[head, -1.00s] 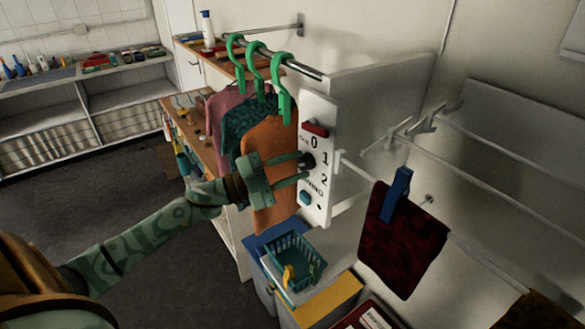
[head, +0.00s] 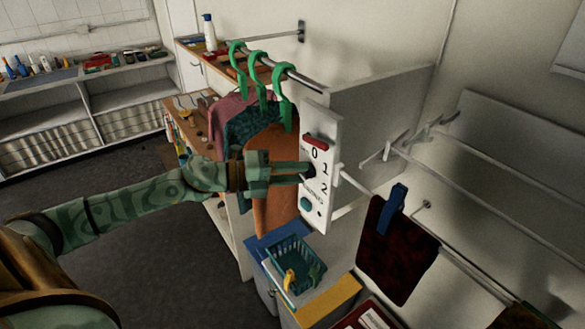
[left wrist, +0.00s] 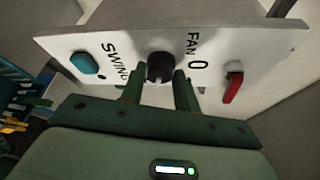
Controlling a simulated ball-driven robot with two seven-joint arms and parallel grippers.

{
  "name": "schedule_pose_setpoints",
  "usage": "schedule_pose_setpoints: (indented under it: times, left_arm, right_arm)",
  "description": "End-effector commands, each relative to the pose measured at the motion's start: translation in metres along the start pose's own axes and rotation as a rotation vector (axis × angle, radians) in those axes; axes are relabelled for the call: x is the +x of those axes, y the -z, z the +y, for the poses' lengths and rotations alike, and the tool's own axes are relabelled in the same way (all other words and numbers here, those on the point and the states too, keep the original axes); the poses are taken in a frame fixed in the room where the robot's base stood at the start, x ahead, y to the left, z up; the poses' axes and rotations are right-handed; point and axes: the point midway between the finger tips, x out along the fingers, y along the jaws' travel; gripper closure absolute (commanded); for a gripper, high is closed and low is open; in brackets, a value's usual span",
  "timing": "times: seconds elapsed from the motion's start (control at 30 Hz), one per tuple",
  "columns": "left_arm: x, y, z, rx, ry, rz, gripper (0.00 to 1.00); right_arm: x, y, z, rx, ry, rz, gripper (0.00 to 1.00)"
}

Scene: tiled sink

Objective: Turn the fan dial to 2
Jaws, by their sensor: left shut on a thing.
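The fan dial (head: 309,172) is a small black knob on a white control panel (head: 331,130), beside the printed numbers 0, 1 and 2. My left gripper (head: 305,173) is shut on the dial, one finger on each side, and partly hides it in the head view. In the left wrist view the dial (left wrist: 160,66) sits between the fingertips (left wrist: 158,80), with a light mark on its near side. The panel's FAN 0 and SWING labels show there, but 1 and 2 are hidden. My right gripper is not in view.
The panel has a red switch (head: 315,141) and a teal button (head: 306,204). Shirts on green hangers (head: 284,100) hang close behind my gripper. A teal basket (head: 291,262) stands below. A dark red cloth (head: 398,250) hangs from a rack at right.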

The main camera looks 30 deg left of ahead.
Motion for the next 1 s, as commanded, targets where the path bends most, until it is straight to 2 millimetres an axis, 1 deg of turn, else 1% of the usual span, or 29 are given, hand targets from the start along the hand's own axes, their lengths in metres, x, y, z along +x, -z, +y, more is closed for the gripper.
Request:
schedule_pose_setpoints:
  times: [0.03, 0.1, 0.4, 0.97, 1.0]
  left_arm:
    - [0.0, -0.001, -0.003, 0.031, -0.014, 0.001, 0.92]
    - [0.0, 0.0, -0.003, 0.073, -0.031, 0.001, 0.92]
    - [0.0, 0.0, -0.003, 0.185, -0.077, 0.001, 0.92]
    - [0.0, 0.001, -0.001, 0.215, -0.09, 0.001, 0.92]
    - [0.0, 0.001, -0.001, 0.215, -0.09, 0.001, 0.66]
  right_arm:
    - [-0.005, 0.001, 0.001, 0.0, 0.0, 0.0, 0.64]
    - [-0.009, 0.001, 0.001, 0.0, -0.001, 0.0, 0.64]
    - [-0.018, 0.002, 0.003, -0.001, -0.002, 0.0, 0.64]
    - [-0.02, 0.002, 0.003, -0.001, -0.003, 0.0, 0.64]
    - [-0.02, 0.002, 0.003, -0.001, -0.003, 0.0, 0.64]
